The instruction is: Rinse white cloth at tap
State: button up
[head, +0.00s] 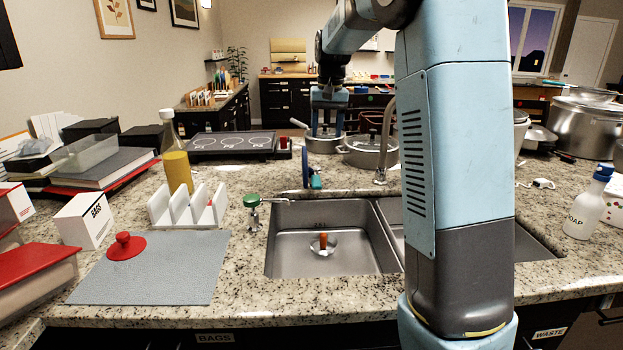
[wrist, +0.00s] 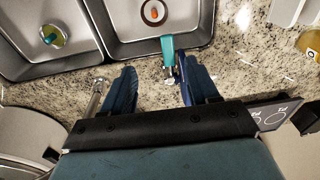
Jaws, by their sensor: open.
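No white cloth can be made out for certain; a pale crumpled thing (head: 36,146) lies by the clear tub at far left. A chrome tap (head: 387,140) stands behind the double sink (head: 285,218); my arm hides part of the sink. What seems to be the tap also shows left of my fingers in the wrist view (wrist: 95,97). My gripper (head: 328,130) is open, pointing down behind the sink, near the pots. In the wrist view, my gripper (wrist: 157,85) has a blue-and-teal object (wrist: 168,52) beside its right finger; contact cannot be told.
Lidded pots (head: 370,155) stand behind the sink. An orange-knobbed stopper (head: 323,244) sits in the left basin. A green-topped fixture (head: 252,208), white rack (head: 186,208) and yellow bottle (head: 177,165) stand left. A soap bottle (head: 588,207) stands right. The grey mat (head: 165,275) is mostly clear.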

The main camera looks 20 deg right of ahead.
jog(key=g, duration=0.1)
send_over(316, 181)
notch_tip(316, 181, down, 4)
jog(key=f, duration=0.1)
notch_tip(316, 181, down, 14)
jog(key=shift+r, duration=0.25)
grip_shut()
dwell(0.6)
jog(key=shift+a, duration=0.1)
